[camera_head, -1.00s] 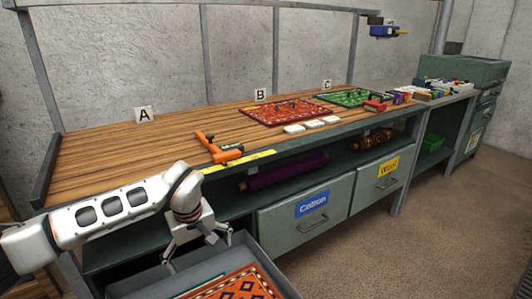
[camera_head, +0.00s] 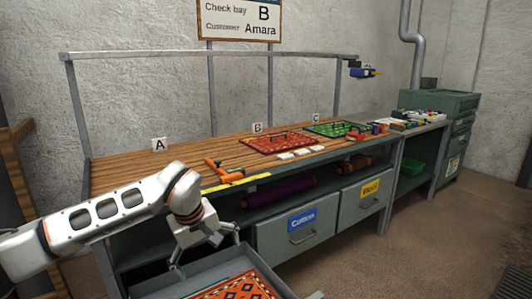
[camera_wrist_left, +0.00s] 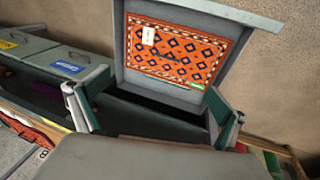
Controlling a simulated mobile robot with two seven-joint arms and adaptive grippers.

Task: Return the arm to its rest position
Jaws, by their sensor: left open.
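My left gripper (camera_head: 206,248) is open and empty at the end of my left arm, in front of the bench. It hangs above the far side of an open grey drawer or tray (camera_head: 188,281). An orange patterned rug (camera_head: 238,288) lies flat in that tray, partly cut off by the picture's bottom edge. In the left wrist view, the two fingers of my left gripper (camera_wrist_left: 150,103) stand wide apart with nothing between them. The rug (camera_wrist_left: 180,58) lies beyond them, with a white tag (camera_wrist_left: 148,36) on it. My right gripper is not in view.
A workbench (camera_head: 130,172) carries an orange tool (camera_head: 222,171), a red patterned rug (camera_head: 278,143) and a green one (camera_head: 336,129). Drawers marked Cotton (camera_head: 301,220) and Wool (camera_head: 370,189) are shut. A sign (camera_head: 240,18) reads bay B, Amara. The floor at right (camera_head: 440,235) is clear.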

